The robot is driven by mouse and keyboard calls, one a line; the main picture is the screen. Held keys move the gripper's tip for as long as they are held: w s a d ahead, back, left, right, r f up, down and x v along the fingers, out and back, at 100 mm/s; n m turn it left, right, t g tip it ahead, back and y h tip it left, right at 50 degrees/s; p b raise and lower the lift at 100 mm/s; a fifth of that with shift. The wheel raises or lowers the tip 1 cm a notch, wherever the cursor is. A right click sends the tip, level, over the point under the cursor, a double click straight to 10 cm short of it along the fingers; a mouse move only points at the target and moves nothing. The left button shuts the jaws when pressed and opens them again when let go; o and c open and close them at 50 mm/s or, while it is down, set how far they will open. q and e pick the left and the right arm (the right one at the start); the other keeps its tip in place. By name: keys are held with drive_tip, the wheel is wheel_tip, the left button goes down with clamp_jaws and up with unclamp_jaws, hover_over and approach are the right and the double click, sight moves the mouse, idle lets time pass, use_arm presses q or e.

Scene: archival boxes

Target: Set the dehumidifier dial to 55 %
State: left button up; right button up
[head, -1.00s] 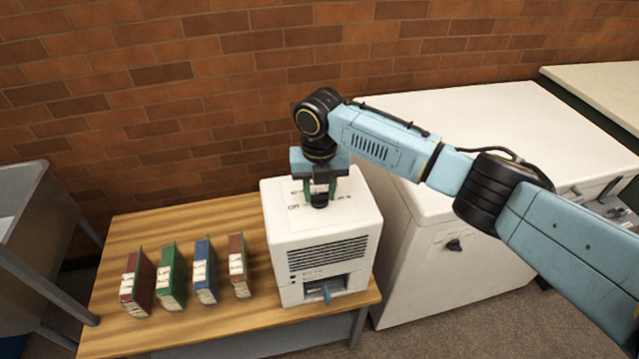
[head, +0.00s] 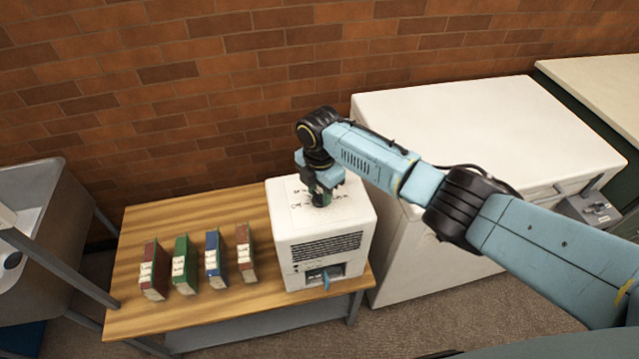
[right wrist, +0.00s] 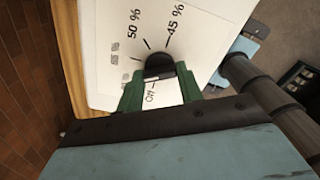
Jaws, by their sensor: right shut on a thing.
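The dehumidifier (head: 322,245) is a white box with a dark front grille and a blue tab low on its front. It stands at the right end of the wooden table. My right gripper (head: 322,194) points down over its top face and is shut on the black dial (right wrist: 160,62). In the right wrist view, the green fingers (right wrist: 159,92) are on either side of the dial. I cannot tell which mark the dial points at. My left gripper is not in view.
Several red, green and blue box files (head: 184,264) stand on the wooden table (head: 130,318) left of the dehumidifier. A white chest (head: 480,130) stands close on its right. A grey sink (head: 45,230) is at the left and a brick wall behind.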

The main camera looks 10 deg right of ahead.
sight(320, 195)
drive_tip(key=m+p, duration=0.1)
drive_tip(key=m, duration=0.2)
drive_tip(key=shift+r+p, duration=0.1)
drive_tip(key=shift+p, duration=0.2)
drive_tip(key=shift+m+p, duration=0.45)
drive_tip(key=shift+m, duration=0.95)
drive_tip(key=shift+w+d, duration=0.1)
drive_tip(key=o, duration=1)
drive_tip(key=shift+r, duration=0.45)
wheel_tip(320, 195, up, 12)
drive_tip(key=shift+r+p, duration=0.2)
drive_tip(key=shift+p, duration=0.3)
